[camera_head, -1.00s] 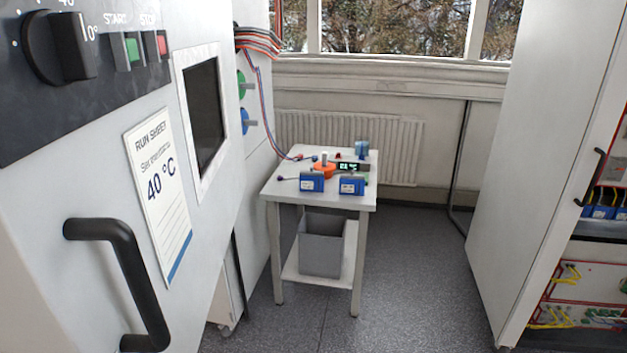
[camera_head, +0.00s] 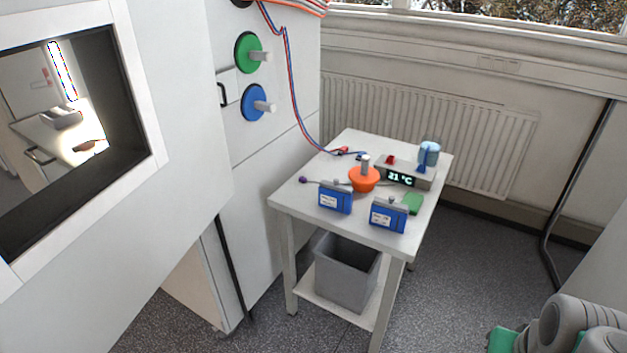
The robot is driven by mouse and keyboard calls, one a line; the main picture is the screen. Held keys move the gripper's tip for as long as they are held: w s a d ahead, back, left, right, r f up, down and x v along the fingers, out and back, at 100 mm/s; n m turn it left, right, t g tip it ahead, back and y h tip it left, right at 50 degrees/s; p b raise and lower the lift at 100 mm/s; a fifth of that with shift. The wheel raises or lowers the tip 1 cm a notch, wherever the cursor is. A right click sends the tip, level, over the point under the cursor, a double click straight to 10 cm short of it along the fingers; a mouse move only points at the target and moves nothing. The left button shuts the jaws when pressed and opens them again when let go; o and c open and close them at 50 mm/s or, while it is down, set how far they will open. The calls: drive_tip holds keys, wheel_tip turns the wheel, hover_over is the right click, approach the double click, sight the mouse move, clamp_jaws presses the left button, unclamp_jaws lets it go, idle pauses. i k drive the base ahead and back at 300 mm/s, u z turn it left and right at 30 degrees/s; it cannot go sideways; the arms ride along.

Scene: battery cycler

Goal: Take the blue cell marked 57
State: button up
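Two blue cells with white labels stand on the small white table. The left blue cell (camera_head: 335,198) is near the table's front left, and the right blue cell (camera_head: 388,215) is near its front right corner. The label print is too small to read, so I cannot tell which is marked 57. My gripper is not in view; only a grey and green part of my arm shows at the bottom right.
On the white table (camera_head: 295,198) are an orange knob-like object (camera_head: 363,180), a 21 °C display unit (camera_head: 400,178), a green block (camera_head: 413,203) and a light-blue cylinder (camera_head: 429,152). A grey bin (camera_head: 345,285) stands on the shelf below. A cabinet stands left; floor is clear right.

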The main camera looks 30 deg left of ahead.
sight(328, 198)
drive_tip(key=u, duration=0.75)
drive_tip(key=i, duration=1.15)
drive_tip(key=u, duration=1.7)
drive_tip(key=i, duration=0.95)
drive_tip(key=u, duration=0.15)
